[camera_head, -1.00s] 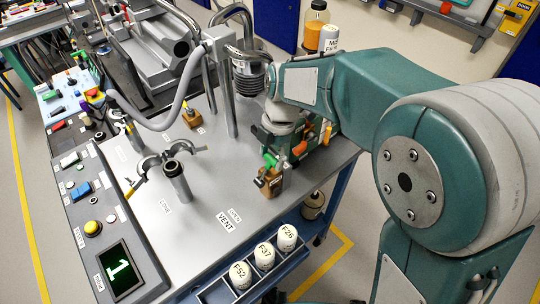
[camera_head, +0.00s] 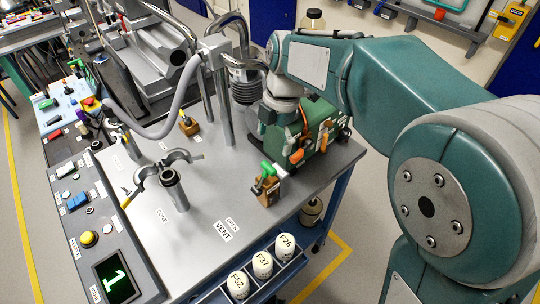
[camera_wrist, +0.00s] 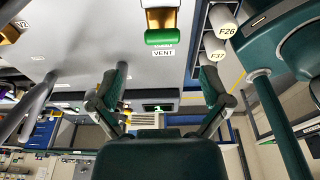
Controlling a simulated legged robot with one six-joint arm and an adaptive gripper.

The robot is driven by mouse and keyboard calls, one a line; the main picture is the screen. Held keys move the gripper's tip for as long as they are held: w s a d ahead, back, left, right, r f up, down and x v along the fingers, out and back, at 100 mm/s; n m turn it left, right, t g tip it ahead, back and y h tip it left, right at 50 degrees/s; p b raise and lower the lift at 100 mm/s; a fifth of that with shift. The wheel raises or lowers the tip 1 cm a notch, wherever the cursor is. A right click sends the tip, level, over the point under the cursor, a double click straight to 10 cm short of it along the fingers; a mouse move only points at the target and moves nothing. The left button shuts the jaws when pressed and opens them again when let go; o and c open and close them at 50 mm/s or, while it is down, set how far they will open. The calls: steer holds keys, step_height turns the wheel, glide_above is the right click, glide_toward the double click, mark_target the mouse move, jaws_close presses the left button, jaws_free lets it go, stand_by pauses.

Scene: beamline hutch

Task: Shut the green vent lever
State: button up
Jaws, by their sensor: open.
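The green vent lever (camera_head: 270,171) sits on a small brass valve body (camera_head: 268,191) near the right front edge of the grey table. Its green handle also shows at the top of the wrist view (camera_wrist: 162,37), with a VENT label just below it. My gripper (camera_wrist: 164,74) is open in the wrist view, its two fingers spread wide with nothing between them. The lever appears above the gap between the fingers in that picture, apart from both. In the head view my wrist is behind the lever, and the fingertips cannot be made out clearly.
A green machine with orange parts (camera_head: 317,132) stands at the table's right corner, close to my wrist. Upright steel pipes and a clamp post (camera_head: 174,190) stand further left. A rack of labelled white-capped bottles (camera_head: 263,264) is along the front edge. The tabletop by the VENT label is clear.

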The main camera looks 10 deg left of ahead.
steer(key=r, duration=0.4)
steer(key=shift+w+d+r, duration=0.3)
steer(key=shift+w+r, duration=0.1)
